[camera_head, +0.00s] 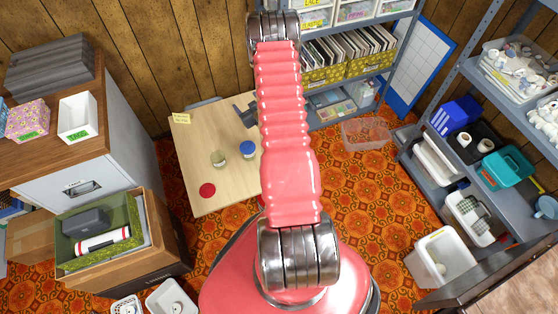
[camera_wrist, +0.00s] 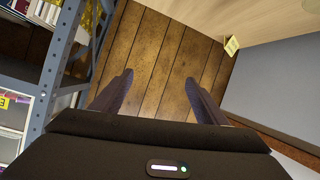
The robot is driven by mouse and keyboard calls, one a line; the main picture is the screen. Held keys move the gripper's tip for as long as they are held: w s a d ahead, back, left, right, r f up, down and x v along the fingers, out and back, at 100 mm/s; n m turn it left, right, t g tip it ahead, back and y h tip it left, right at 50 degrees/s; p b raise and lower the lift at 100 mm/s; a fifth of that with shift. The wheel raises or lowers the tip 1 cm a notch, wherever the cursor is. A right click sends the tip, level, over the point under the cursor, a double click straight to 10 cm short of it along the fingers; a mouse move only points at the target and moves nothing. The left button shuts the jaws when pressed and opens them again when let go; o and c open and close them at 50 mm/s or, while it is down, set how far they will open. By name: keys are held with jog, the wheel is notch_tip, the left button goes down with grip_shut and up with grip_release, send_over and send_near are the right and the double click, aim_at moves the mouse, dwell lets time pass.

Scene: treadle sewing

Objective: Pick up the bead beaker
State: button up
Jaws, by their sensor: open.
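My gripper (camera_wrist: 159,77) is open in the wrist view, with nothing between its two dark fingers. Wooden boards show beyond the fingers. In the head view a dark shape beside my pink arm, over the table's far right part, seems to be my gripper. A small pale beaker-like cup (camera_head: 218,159) stands on the light wooden table (camera_head: 189,152); it may be the bead beaker, but its contents are too small to tell. A blue-topped container (camera_head: 248,149) stands to its right. Neither shows in the wrist view.
A red disc (camera_head: 207,190) lies near the table's front. A yellow note (camera_head: 181,118) is at its far left corner; it also shows in the wrist view (camera_wrist: 232,45). Metal shelves (camera_head: 345,80) stand behind right, a cabinet (camera_head: 75,170) left. My arm hides the table's right side.

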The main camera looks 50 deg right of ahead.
jog(key=s+a+f+m+h, duration=0.1)
jog(key=s+f, duration=0.5)
jog(key=s, duration=0.1)
jog(key=s+a+f+m+t+h, duration=0.1)
jog(key=s+a+f, duration=0.1)
jog(key=s+f, duration=0.4)
jog(key=s+a+f+m+t+h, duration=0.1)
jog(key=s+a+f+h, duration=0.1)
jog(key=s+f, duration=0.5)
jog(key=shift+s+a+f+m, duration=0.2)
jog(key=shift+s+f+m, duration=0.1)
jog(key=shift+f+m, duration=0.1)
jog(key=s+a+f+m+h, duration=0.1)
jog(key=s+a+f, duration=0.1)
jog(key=s+a, duration=0.2)
jog(key=shift+s+a+f+m+h, duration=0.15)
jog(key=shift+s+a+m+h, duration=0.2)
jog(key=shift+s, duration=0.4)
jog(key=shift+w+d, duration=0.1)
jog(key=shift+d, duration=0.05)
jog(key=shift+x, duration=4.2)
jog(key=shift+d, duration=0.15)
